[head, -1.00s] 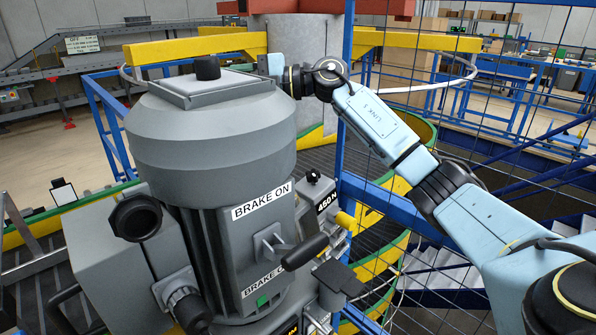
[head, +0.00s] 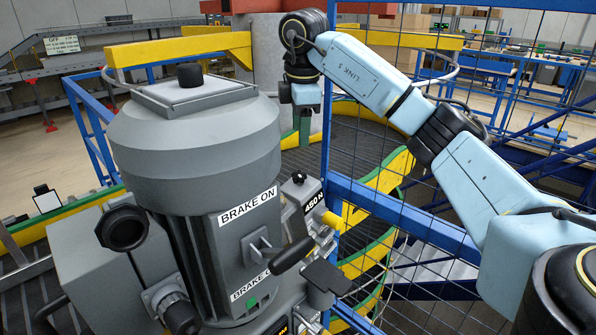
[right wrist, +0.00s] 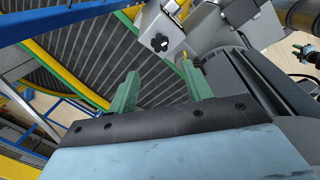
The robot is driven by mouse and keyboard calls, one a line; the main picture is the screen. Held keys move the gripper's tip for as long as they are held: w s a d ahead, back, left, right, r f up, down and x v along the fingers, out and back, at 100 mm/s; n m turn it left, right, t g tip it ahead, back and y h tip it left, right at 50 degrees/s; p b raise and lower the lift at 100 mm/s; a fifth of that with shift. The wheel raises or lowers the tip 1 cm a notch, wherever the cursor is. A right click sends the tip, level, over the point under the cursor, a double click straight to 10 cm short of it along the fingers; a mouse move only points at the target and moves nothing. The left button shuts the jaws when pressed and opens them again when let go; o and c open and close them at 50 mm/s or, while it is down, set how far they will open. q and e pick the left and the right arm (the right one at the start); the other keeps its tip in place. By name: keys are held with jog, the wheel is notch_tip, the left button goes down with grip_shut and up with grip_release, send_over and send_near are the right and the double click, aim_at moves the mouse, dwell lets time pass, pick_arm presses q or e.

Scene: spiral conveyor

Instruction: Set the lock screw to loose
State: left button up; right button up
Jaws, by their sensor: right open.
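A small black star-shaped knob (right wrist: 160,43), which looks like the lock screw, sits on a grey block in the right wrist view. In the head view a black knob (head: 299,177) tops the grey block beside the "450 N" label; it seems to be the same one. My right gripper (head: 303,135) points down above and behind that block. In the right wrist view its green fingers (right wrist: 162,88) are apart with nothing between them, and the knob lies beyond them. Whether the screw is tight or loose cannot be told.
The large grey motor housing (head: 195,140) with "BRAKE ON" labels stands just left of the knob. A black-handled lever (head: 292,255) juts out in front. A blue post and mesh fence (head: 400,215) stand to the right. The spiral conveyor (head: 345,145) curves behind.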

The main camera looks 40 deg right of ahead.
aim_at(299, 174)
jog(key=f, duration=0.4)
jog(key=w+f, duration=0.1)
jog(key=f, duration=0.6)
jog(key=shift+w+d+f+p, duration=0.25)
jog(key=shift+d+f+p, duration=0.05)
jog(key=shift+d+f, duration=0.1)
jog(key=c, duration=1)
